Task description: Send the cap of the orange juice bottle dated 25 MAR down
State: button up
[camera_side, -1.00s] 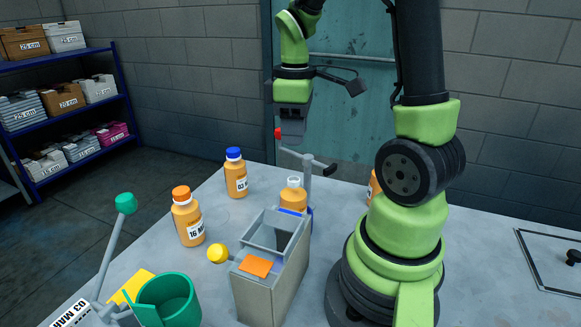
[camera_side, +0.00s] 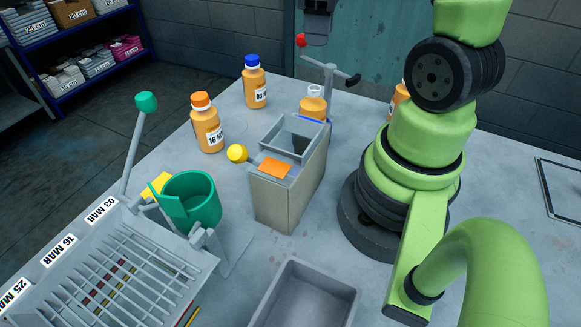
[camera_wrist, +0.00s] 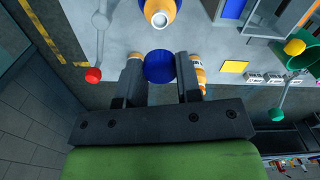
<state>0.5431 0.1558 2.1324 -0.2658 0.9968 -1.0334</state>
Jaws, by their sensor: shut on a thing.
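My gripper (camera_wrist: 160,85) is shut on a dark blue cap (camera_wrist: 160,66) in the wrist view. In the side view only the lower part of my gripper (camera_side: 317,25) shows at the top edge, above an orange juice bottle (camera_side: 313,104) with a bare white neck. That capless bottle also shows in the wrist view (camera_wrist: 159,14); its date is not visible. It stands by a post with a red-knobbed lever (camera_side: 300,41). A grey box (camera_side: 285,200) with an open top, an orange patch and a yellow knob (camera_side: 237,153) stands in front of it.
A blue-capped bottle (camera_side: 255,85) and an orange-capped one marked 16 (camera_side: 207,125) stand at left. Another bottle (camera_side: 398,98) is partly behind my arm. A green cup (camera_side: 190,200), slatted rack (camera_side: 130,265) and grey tray (camera_side: 305,295) stand in front.

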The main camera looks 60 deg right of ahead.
jog(key=s+a+r, duration=0.2)
jog(key=a, duration=0.5)
jog(key=s+a+r, duration=0.1)
jog(key=a, duration=0.6)
jog(key=shift+d+f, duration=0.15)
jog(key=shift+f, duration=2.2)
jog(key=o, duration=1)
jog(key=shift+r, duration=0.1)
notch_tip(320, 180, up, 10)
jog(key=shift+f, duration=0.1)
